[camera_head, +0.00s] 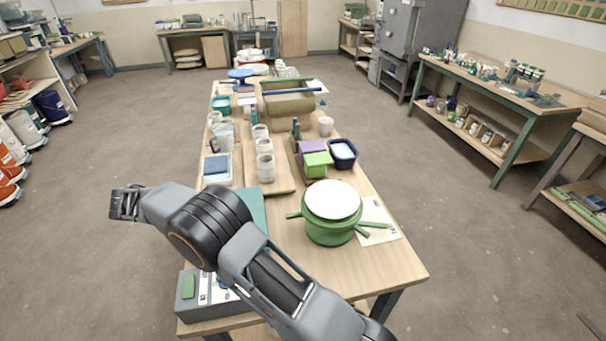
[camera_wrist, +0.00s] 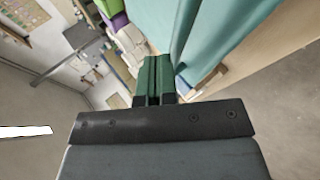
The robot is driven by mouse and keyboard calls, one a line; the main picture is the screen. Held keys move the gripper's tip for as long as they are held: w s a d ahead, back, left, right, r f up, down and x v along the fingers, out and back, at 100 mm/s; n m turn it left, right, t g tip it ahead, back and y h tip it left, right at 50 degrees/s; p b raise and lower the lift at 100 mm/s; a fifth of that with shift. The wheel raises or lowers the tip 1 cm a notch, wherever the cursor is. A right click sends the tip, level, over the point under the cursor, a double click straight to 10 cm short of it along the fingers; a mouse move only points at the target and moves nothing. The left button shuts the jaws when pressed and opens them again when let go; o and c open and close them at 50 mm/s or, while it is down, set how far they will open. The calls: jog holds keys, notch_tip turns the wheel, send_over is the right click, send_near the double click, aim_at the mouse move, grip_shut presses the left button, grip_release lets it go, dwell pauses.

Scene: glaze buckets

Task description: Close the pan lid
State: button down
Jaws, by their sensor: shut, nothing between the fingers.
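The green pan (camera_head: 330,234) stands upright on the near right part of the table. A pale, round, flat top (camera_head: 332,200) with a green edge is at its mouth. I cannot tell whether this is the lid or the pan's inside. Green handles stick out to the left and right of the pan. My arm crosses the near left of the table, and its dark end is past the left table edge, well apart from the pan. My gripper (camera_wrist: 155,80) shows in the wrist view with its green-and-black fingers together and nothing between them. The pan is not clear in that view.
A grey control box (camera_head: 190,297) sits at the near left table corner. A teal sheet (camera_head: 252,208) lies partly behind my arm. Purple and green blocks (camera_head: 316,163), a dark blue tub (camera_head: 343,153) and pale cups (camera_head: 265,166) stand beyond the pan. Bare wood (camera_head: 385,265) shows near right.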

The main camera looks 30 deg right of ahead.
jog(key=shift+a+f, duration=0.2)
jog(key=shift+f, duration=0.4)
jog(key=shift+f+b, duration=0.2)
jog(key=shift+b, duration=0.15)
jog(key=shift+s+f, duration=0.1)
jog(key=shift+f, duration=0.15)
jog(key=r+p, duration=0.2)
jog(key=r, duration=0.1)
jog(key=a+r, duration=0.1)
jog(key=shift+w+r+p, duration=0.3)
jog(key=shift+r+p, duration=0.1)
jog(key=s+a+r, duration=0.1)
jog(key=a+r, duration=0.2)
jog(key=a, duration=0.6)
jog(key=shift+a+r+b, duration=0.15)
jog(key=shift+r+b, duration=0.05)
jog(key=shift+b, duration=0.25)
